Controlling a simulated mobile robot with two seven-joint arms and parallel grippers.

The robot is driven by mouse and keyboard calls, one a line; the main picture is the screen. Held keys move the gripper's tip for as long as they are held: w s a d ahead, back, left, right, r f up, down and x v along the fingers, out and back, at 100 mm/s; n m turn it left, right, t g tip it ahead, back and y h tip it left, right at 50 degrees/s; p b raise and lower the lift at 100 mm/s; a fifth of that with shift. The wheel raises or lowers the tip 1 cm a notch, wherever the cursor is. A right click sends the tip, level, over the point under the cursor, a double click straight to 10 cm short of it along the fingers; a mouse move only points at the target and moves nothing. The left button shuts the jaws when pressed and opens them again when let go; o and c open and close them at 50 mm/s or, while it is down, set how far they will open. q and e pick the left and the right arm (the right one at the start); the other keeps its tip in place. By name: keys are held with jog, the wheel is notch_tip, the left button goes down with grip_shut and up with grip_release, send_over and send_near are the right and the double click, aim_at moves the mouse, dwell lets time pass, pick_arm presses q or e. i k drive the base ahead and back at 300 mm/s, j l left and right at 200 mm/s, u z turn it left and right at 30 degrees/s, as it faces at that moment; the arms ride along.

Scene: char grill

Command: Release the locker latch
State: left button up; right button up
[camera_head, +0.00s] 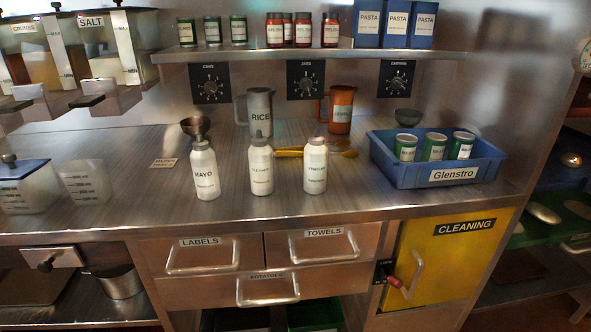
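The locker is the yellow cabinet door (450,262) marked CLEANING, below the counter at the right. It looks shut. Its latch (388,276) is on the left edge of the door, a dark plate with a red-tipped lever pointing down to the right. A metal door handle (414,274) stands just right of the latch. Neither of my grippers shows in the head view.
Steel drawers labelled LABELS (203,256) and TOWELS (323,244) sit left of the locker. The counter above holds white bottles (260,170) and a blue Glenstro crate (440,174). A side shelf (545,236) stands at the right. The space before the locker looks clear.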

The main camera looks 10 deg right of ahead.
aim_at(393, 281)
jog(key=i+l, duration=0.1)
jog(key=l, duration=1.6)
jog(key=i, duration=0.05)
